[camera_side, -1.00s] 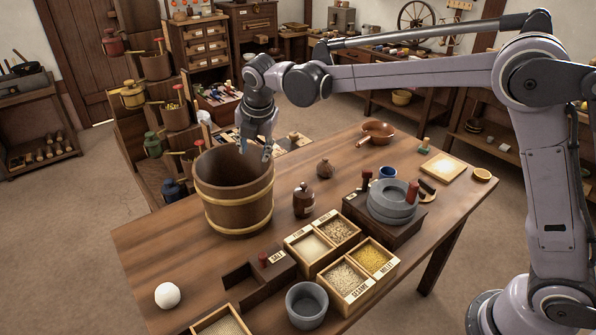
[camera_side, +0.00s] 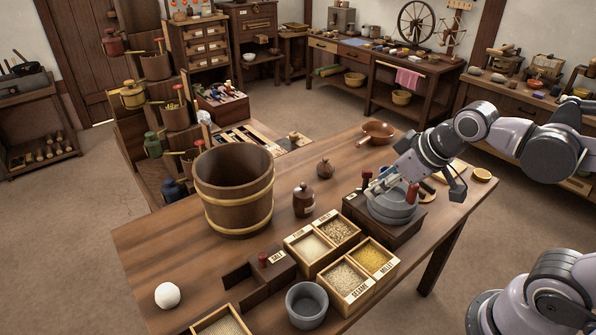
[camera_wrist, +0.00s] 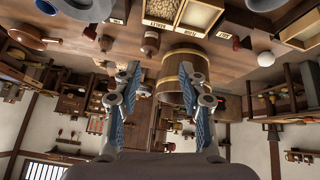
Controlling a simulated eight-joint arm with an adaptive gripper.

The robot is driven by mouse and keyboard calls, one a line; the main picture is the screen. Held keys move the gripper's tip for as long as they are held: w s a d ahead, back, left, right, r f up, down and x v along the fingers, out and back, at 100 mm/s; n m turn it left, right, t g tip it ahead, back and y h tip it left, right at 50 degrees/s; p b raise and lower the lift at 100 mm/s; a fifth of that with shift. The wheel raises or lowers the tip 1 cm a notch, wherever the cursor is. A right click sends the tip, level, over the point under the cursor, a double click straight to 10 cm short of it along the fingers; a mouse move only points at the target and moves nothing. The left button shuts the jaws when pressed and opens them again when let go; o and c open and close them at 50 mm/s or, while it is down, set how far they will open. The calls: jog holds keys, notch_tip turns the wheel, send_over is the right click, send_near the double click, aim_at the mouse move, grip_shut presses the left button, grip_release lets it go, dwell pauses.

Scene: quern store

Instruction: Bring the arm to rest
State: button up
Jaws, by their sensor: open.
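My gripper (camera_side: 415,190) is at the right of the table in the side view, in front of or above the grey stone quern (camera_side: 388,206); I cannot tell whether it touches it. Its fingers are spread, with nothing between them. In the wrist view my gripper (camera_wrist: 160,74) also shows open and empty. The wooden table (camera_side: 165,245) appears at the top of that view, upside down. The arm is folded back to the right, and its links partly hide the table's far right end.
A wooden bucket (camera_side: 235,200) stands at the table's left, partly behind a finger in the wrist view. A brown jar (camera_side: 303,200), grain boxes (camera_side: 345,282), a grey pot (camera_side: 306,304) and a white ball (camera_side: 168,295) stand nearby. The floor (camera_side: 60,250) at left is clear.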

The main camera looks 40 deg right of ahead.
jog(key=shift+s+d+f+m, duration=0.25)
jog(key=shift+s+f+m, duration=0.65)
jog(key=shift+s+m, duration=0.2)
